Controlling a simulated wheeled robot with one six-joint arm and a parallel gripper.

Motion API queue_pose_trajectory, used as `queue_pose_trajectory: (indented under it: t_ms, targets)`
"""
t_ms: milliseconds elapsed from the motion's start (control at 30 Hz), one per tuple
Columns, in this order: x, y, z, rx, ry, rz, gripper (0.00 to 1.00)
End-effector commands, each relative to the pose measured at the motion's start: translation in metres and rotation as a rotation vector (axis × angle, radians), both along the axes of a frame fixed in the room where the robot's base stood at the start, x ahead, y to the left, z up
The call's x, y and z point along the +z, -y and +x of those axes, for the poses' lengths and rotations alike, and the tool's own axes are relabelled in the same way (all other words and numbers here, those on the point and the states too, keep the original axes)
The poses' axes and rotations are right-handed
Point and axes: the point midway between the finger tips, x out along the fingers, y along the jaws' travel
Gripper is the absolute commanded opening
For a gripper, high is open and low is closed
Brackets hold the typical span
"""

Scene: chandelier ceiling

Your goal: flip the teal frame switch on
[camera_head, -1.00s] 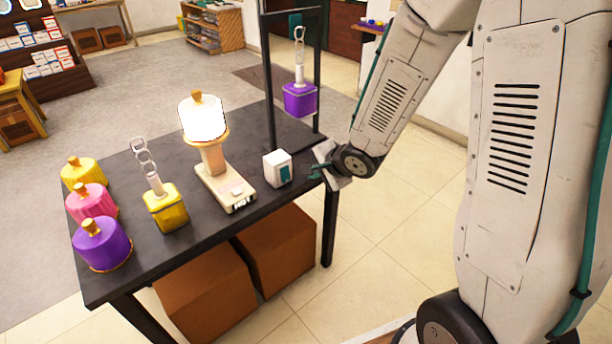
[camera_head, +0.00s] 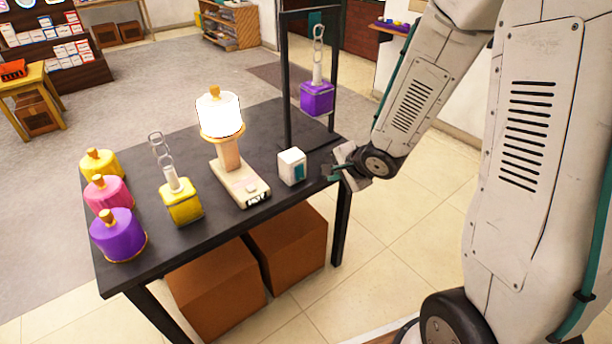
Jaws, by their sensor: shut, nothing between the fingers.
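A small white box with a teal switch panel (camera_head: 292,167) stands on the dark table (camera_head: 130,262) near its right end. The teal panel is on its right front side. Whether the switch is up or down is too small to tell. My gripper (camera_head: 328,172) is just to the right of the box, at the table's right edge. Its fingertips point left toward the teal side, with a small gap in between. It is shut and empty.
A lit lamp on a cream base (camera_head: 240,183) stands left of the box. A black frame (camera_head: 287,80) with a hanging purple lantern (camera_head: 317,97) rises behind it. A yellow lantern (camera_head: 182,203) and yellow, pink and purple (camera_head: 118,236) domed pieces stand further left.

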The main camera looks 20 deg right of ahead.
Motion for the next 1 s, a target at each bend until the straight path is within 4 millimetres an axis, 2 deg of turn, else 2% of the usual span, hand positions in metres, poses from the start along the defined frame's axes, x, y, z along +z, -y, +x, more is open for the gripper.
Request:
queue_pose_trajectory:
  t_ms: [267,733,833,1000]
  targets:
    - [-0.012,-0.005,0.01,0.003,-0.002,0.002,0.0]
    - [-0.076,-0.022,0.065,0.002,-0.001,0.0,0.0]
    - [-0.077,-0.028,0.082,0.004,0.003,-0.001,0.0]
    - [-0.08,-0.032,0.097,0.002,0.001,0.0,0.0]
